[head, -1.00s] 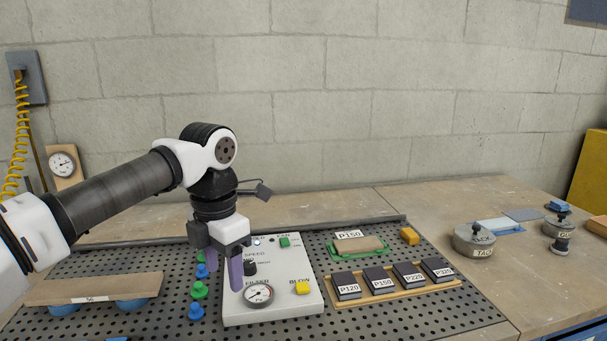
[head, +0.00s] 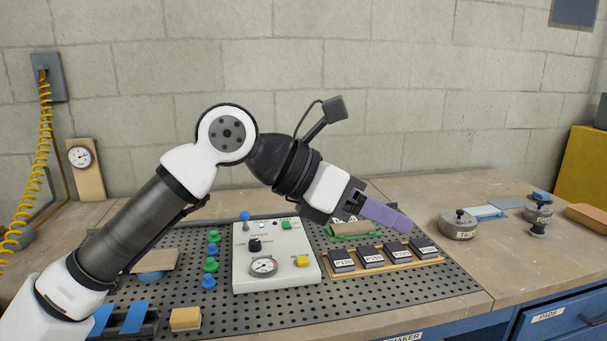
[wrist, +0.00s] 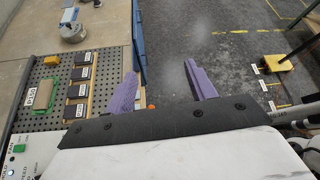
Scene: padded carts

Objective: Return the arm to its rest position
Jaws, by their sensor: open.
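My gripper (head: 384,213) is raised above the perforated bench top, its purple fingers reaching to the right and slightly down in the head view. In the wrist view, my gripper (wrist: 162,88) has its two purple fingers spread apart with nothing between them; the grey floor shows beyond. My arm bends at a high elbow and comes in from the lower left. The white control box (head: 258,275) with a gauge, knobs and buttons stands below and left of the gripper.
A wooden tray of labelled dark blocks (head: 397,254) and a green tray (head: 345,237) lie below the gripper. Lidded metal tins (head: 459,226) stand farther right. Blue and green pegs (head: 211,264) stand left of the box. A yellow object (wrist: 277,62) is on the floor.

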